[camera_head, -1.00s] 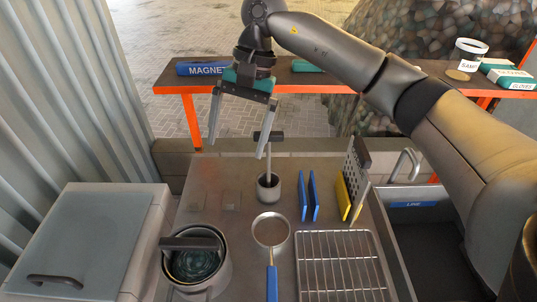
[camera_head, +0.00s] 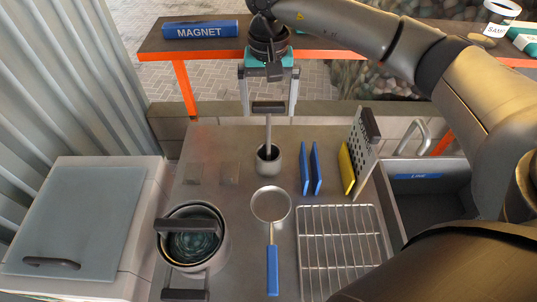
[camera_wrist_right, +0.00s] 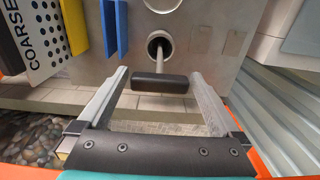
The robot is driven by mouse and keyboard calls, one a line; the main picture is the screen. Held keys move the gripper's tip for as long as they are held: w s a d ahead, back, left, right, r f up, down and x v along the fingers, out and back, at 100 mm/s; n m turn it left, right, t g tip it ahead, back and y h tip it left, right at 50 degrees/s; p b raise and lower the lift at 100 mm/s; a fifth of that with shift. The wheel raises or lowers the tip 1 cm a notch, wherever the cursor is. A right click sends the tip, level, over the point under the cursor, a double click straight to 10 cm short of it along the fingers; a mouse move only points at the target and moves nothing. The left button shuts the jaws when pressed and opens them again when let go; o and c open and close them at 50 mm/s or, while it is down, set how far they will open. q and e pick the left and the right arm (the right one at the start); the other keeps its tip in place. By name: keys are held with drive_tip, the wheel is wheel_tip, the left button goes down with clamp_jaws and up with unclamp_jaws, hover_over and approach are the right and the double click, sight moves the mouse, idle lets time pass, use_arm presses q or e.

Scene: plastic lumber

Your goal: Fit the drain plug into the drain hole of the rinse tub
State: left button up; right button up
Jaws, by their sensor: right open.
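A T-handled rod stands upright in a small grey cup (camera_head: 268,167) on the grey worktop; it may be the drain plug, but its lower end is hidden in the cup. Its dark crossbar (camera_head: 268,107) also shows in the right wrist view (camera_wrist_right: 160,84). My right gripper (camera_head: 268,114) is open, pointing down, with one finger on either side of the crossbar. In the right wrist view my gripper (camera_wrist_right: 158,76) shows gaps between both fingers and the bar. A grey tub with a label (camera_head: 418,177) is at right; I cannot see a drain hole in it. My left gripper is not in view.
A pot (camera_head: 222,262), a strainer (camera_head: 271,206) and a wire rack (camera_head: 341,250) lie in front of the cup. Blue boards (camera_head: 304,170), a yellow board (camera_head: 346,169) and a grater (camera_head: 364,150) stand to its right. A lidded box (camera_head: 85,215) is at left.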

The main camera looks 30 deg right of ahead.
hover_over(268, 140)
wheel_tip(268, 140, down, 5)
drive_tip(key=shift+d+f, duration=0.1)
clamp_jaws()
idle(0.9)
